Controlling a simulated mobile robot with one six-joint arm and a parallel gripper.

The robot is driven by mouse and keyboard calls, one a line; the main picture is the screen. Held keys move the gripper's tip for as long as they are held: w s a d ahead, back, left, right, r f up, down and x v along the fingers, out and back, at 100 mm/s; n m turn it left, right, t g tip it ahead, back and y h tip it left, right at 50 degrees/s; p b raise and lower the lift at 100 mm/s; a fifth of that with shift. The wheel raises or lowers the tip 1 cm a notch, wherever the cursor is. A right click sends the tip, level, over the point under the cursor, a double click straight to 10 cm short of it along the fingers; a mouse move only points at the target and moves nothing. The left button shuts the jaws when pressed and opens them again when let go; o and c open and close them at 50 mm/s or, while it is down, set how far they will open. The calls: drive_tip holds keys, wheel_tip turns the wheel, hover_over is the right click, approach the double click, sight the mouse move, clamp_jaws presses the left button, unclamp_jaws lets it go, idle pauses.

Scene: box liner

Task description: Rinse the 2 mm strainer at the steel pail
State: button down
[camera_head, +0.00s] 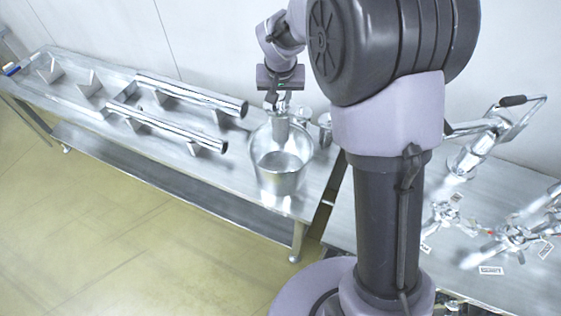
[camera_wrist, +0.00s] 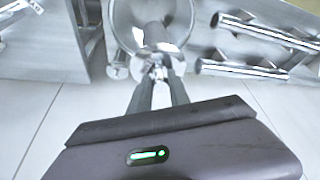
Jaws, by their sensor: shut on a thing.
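The steel pail (camera_head: 278,181) stands on the steel bench near its right end. In the wrist view the pail (camera_wrist: 186,14) opens just beyond my fingers. My gripper (camera_head: 283,97) is above the back of the pail and points down. In the wrist view my gripper (camera_wrist: 158,75) is shut on the end of a shiny metal tube-like piece, which looks like the strainer (camera_wrist: 155,36). The strainer (camera_head: 280,127) hangs below my gripper at the pail's mouth, its lower end over or inside the pail. I cannot tell whether it touches the pail. Its mesh size cannot be read.
Long steel tubes (camera_head: 170,128) lie on supports on the bench (camera_head: 75,98) left of the pail. A small metal vessel (camera_head: 325,122) stands right of the pail. A second table (camera_head: 390,235) at right holds metal fittings with labels. The wall is close behind.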

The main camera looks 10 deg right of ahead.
drive_tip(key=shift+r, duration=0.15)
wheel_tip(320, 180, up, 4)
drive_tip(key=p, duration=0.3)
idle(0.6)
